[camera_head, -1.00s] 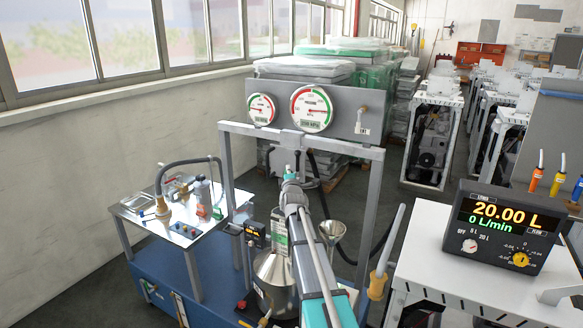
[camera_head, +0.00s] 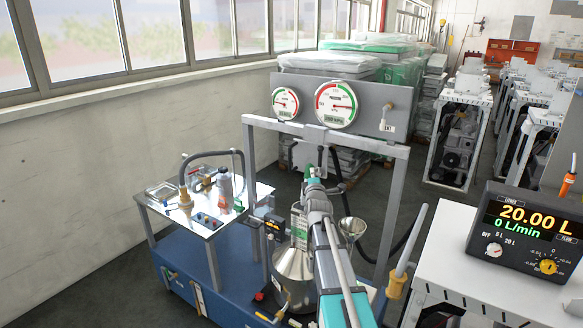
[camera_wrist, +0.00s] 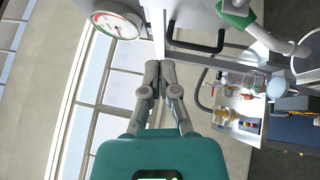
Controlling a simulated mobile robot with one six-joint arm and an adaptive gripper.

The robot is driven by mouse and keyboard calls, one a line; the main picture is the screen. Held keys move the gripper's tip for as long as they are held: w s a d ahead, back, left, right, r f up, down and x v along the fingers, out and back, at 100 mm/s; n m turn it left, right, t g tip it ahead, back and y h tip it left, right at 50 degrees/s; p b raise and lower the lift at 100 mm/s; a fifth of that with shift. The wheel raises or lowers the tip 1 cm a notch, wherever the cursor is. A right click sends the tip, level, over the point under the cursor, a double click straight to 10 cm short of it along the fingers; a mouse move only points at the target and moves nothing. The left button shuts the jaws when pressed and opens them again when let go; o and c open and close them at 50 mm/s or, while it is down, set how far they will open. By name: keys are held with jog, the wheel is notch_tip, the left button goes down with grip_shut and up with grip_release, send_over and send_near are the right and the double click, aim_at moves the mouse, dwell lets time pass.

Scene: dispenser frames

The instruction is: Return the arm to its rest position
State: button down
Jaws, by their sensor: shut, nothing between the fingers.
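My arm (camera_head: 328,240) reaches up and away from the bottom centre of the head view, in front of a grey gauge frame (camera_head: 400,190). Its far end hides my fingers there. In the wrist view my gripper (camera_wrist: 160,68) is shut, its two grey fingertips together with nothing between them. The teal gripper body (camera_wrist: 155,157) fills the bottom of that view. The fingers appear apart from the things around them.
A panel with two round gauges (camera_head: 336,104) stands behind the arm. A metal-topped bench (camera_head: 222,222) is at left, a steel funnel vessel (camera_head: 291,268) beside the arm. A white cabinet (camera_head: 450,262) with a 20.00 L display (camera_head: 525,222) is at right.

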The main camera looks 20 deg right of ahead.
jog(key=s+a+f+m+g+y+b, duration=0.25)
jog(key=s+a+f+g, duration=0.2)
jog(key=a+f, duration=0.45)
jog(key=s+a+f+m+g+y+b, duration=0.1)
jog(key=s+a+f+m+g+y, duration=0.35)
jog(key=a+f, duration=0.4)
jog(key=s+a+f+m+g+b, duration=0.1)
jog(key=s+a+f+m+g, duration=0.1)
jog(key=s, duration=0.5)
jog(key=s+a+f+m+g+b, duration=0.1)
jog(key=s+a+f+m+g, duration=0.2)
jog(key=s, duration=0.5)
jog(key=s+a+f+m+g+b, duration=0.1)
jog(key=s+a+f+m+g, duration=0.2)
jog(key=s, duration=0.5)
notch_tip(320, 180, down, 3)
jog(key=shift+s+a+g, duration=0.25)
jog(key=shift+a+g, duration=0.65)
jog(key=shift+a, duration=0.1)
